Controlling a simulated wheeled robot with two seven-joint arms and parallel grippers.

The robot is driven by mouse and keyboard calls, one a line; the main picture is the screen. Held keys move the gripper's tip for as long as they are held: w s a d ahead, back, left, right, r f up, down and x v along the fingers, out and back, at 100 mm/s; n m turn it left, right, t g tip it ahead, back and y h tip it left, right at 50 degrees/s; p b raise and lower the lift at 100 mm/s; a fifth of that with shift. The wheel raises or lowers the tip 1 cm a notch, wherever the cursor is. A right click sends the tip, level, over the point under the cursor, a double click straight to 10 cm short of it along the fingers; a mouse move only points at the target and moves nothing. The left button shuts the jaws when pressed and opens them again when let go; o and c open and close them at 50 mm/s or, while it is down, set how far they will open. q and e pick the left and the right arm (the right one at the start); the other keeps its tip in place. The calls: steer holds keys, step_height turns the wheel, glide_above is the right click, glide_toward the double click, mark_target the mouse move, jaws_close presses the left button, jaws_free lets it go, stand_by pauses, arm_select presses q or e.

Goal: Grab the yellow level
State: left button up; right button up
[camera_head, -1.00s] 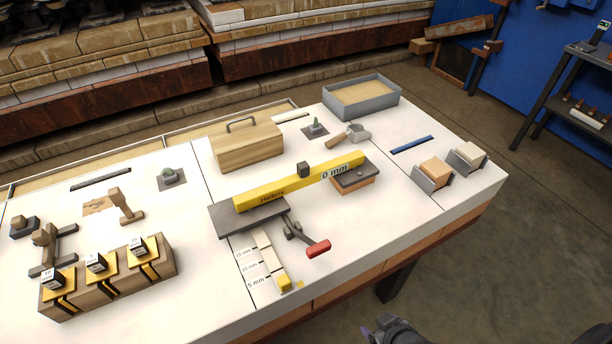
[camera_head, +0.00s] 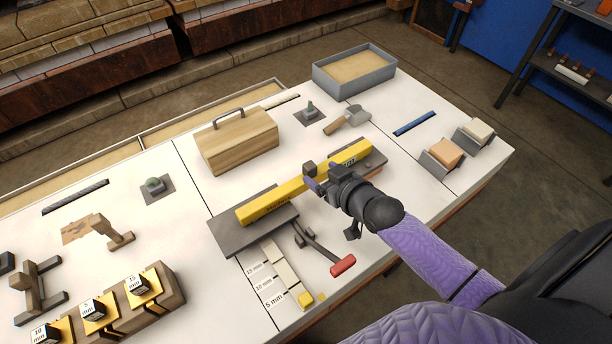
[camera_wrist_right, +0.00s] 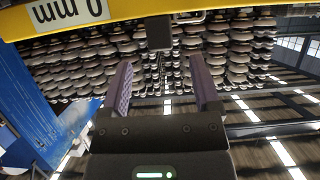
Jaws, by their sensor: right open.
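The yellow level (camera_head: 265,202) lies across two dark plates on the white table in the head view. A dark block handle (camera_head: 309,169) stands up from its middle. My right gripper (camera_head: 322,180) is at the near side of the level by this handle, and its arm hides part of the level's right half. In the right wrist view, the level (camera_wrist_right: 125,8) crosses the top, with an upside-down "0 mm" label. The dark handle (camera_wrist_right: 158,32) shows ahead of and between the spread fingers of my right gripper (camera_wrist_right: 161,64), which is empty. My left gripper is not in view.
A red-handled tool (camera_head: 342,266) and a stepped millimetre gauge (camera_head: 283,268) lie in front of the level. A wooden box with a handle (camera_head: 238,143) stands behind it. A trowel (camera_head: 348,119) and a grey sand tray (camera_head: 353,88) are farther back.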

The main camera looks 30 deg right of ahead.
mark_target(312, 168)
steer(key=b+x, duration=0.2)
steer(key=x, duration=0.3)
steer(key=shift+a+f, duration=0.1)
steer(key=shift+f, duration=0.05)
steer(key=shift+w, duration=0.15)
jaws_close()
